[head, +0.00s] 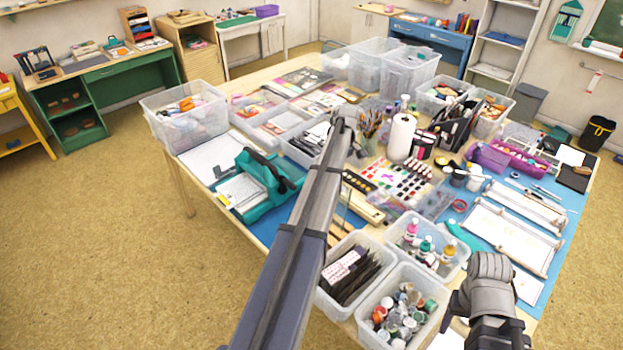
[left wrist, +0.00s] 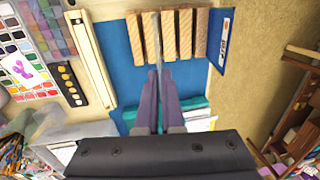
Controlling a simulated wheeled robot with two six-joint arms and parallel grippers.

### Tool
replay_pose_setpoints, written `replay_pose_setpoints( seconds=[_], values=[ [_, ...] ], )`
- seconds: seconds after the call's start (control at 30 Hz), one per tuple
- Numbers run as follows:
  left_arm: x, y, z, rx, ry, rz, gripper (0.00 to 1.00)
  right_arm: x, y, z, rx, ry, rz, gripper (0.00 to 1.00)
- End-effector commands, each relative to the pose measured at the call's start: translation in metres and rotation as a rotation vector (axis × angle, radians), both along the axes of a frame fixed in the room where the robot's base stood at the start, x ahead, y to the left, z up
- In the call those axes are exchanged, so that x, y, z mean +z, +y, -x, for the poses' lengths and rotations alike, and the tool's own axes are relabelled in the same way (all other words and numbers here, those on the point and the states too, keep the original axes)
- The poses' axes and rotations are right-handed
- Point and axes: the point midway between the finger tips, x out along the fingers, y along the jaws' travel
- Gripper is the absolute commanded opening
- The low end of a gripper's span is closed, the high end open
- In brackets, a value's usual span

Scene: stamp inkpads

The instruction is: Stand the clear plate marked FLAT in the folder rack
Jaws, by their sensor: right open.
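My left gripper (left wrist: 158,100) shows in the left wrist view, its two fingers close together on a thin, greyish strip (left wrist: 158,45). This looks like the clear plate seen edge-on; its FLAT marking cannot be read. Beyond the fingertips is the folder rack (left wrist: 180,35), a row of upright wooden slats on blue. In the head view the rack (head: 338,236) is partly hidden behind my left arm, and my left gripper is hidden too. My right gripper (head: 495,330) is at the bottom right of the head view, its jaws hard to make out, beside the paint-pot bin.
A wooden strip (left wrist: 95,55) and black palette (left wrist: 67,82) lie left of the rack; a blue booklet (left wrist: 221,38) stands to its right. Clear bins of dark folders (head: 352,272), paint pots (head: 405,310) and bottles (head: 428,240) crowd the front. A teal press (head: 262,180) stands left.

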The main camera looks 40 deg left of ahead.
Motion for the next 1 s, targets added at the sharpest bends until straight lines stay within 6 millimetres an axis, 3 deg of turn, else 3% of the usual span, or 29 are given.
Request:
replay_pose_setpoints(
  seconds=[1.0],
  values=[
    [-0.092,0.002,0.012,0.000,0.006,-0.002,0.00,-0.092,0.000,0.000,0.006,0.000,0.001,0.65]
  ],
)
